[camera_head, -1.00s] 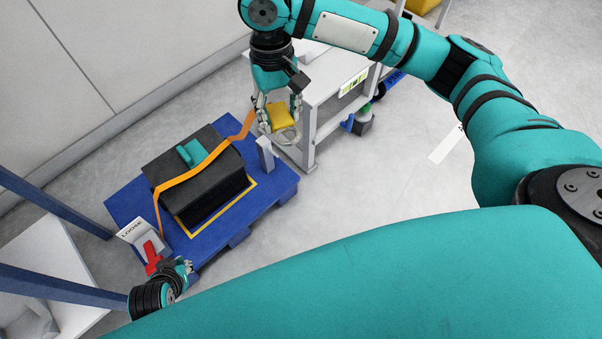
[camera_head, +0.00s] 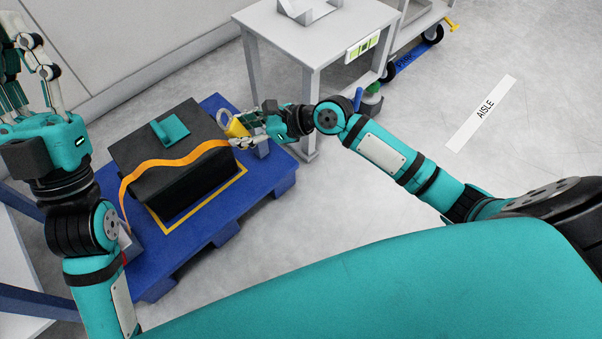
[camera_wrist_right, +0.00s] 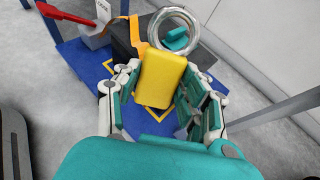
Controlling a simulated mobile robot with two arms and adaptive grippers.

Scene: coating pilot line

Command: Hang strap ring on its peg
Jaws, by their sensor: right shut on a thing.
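The strap ring is a shiny metal ring (camera_wrist_right: 174,30) on a yellow block (camera_wrist_right: 160,78); in the head view, the block (camera_head: 237,127) shows beyond the black case. My right gripper (camera_head: 246,130) is shut on the block, with a finger on each side in the wrist view. The ring sticks out past the fingertips. An orange strap (camera_head: 180,161) crosses the case and reaches toward the block. My left gripper (camera_head: 22,48) is raised at the upper left, fingers apart and empty.
The black case (camera_head: 195,186) with a teal handle (camera_head: 170,131) sits on a blue pallet (camera_head: 160,262). A grey table (camera_head: 335,38) stands close behind my right gripper. A red lever (camera_wrist_right: 62,14) is at the pallet's near corner. The floor at right is clear.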

